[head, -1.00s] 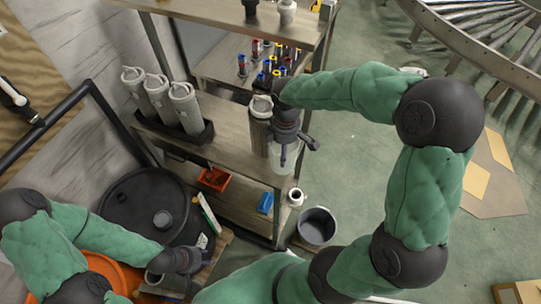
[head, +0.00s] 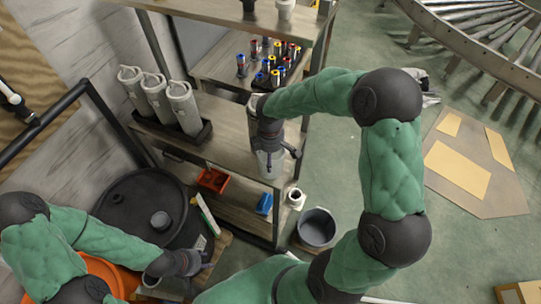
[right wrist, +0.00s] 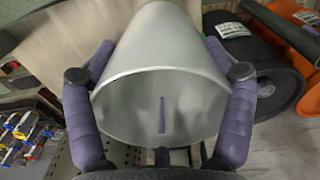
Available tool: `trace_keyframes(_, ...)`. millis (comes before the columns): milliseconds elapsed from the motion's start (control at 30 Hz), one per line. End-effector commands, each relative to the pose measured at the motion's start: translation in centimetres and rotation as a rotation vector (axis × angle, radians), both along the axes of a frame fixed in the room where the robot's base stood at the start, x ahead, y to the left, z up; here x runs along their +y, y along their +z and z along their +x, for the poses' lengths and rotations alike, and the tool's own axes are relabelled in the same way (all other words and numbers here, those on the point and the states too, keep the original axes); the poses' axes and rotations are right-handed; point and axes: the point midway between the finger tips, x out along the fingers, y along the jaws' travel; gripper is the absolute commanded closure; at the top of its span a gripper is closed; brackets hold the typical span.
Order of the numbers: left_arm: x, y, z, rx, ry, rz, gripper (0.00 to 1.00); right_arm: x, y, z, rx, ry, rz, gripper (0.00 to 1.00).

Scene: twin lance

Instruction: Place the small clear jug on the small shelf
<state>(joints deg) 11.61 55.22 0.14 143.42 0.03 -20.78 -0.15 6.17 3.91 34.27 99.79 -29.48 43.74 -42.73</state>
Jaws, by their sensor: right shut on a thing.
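The small clear jug (head: 270,166) is a pale, see-through vessel under my right gripper (head: 270,148) in the head view. It appears at the front right end of the middle wooden shelf board (head: 222,153); I cannot tell whether it touches the board. In the right wrist view the jug (right wrist: 160,85) fills the middle, with a purple finger on each side, so the right gripper (right wrist: 160,100) is shut on it. My left gripper (head: 200,264) is low on the left beside a black drum; its fingers are too small to read.
Three grey canisters (head: 163,100) stand in a black tray on the shelf's left. A red bin (head: 213,180) and a blue bin (head: 264,203) sit lower. A grey bucket (head: 317,227) stands on the floor.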

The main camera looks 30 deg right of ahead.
Motion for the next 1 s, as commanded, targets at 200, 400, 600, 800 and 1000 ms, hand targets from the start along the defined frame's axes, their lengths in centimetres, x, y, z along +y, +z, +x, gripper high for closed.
trace_keyframes(200,0.0,-0.2,0.0,0.000,0.000,0.000,0.60,0.0,-0.3,0.0,0.000,0.000,0.000,0.14)
trace_keyframes(400,0.0,-0.1,0.0,0.000,0.000,0.000,0.60,0.0,-0.3,0.0,0.000,0.000,0.000,0.00)
trace_keyframes(600,0.0,-0.1,0.0,0.000,0.000,0.000,0.60,0.0,-0.2,0.0,0.000,0.001,0.000,0.00)
trace_keyframes(800,0.0,0.3,0.0,0.000,0.000,0.000,0.60,0.0,1.1,0.1,-0.002,0.001,0.000,0.00)
trace_keyframes(1000,0.0,1.1,0.0,0.000,0.000,0.000,0.60,0.0,4.9,0.1,-0.004,0.001,0.000,0.00)
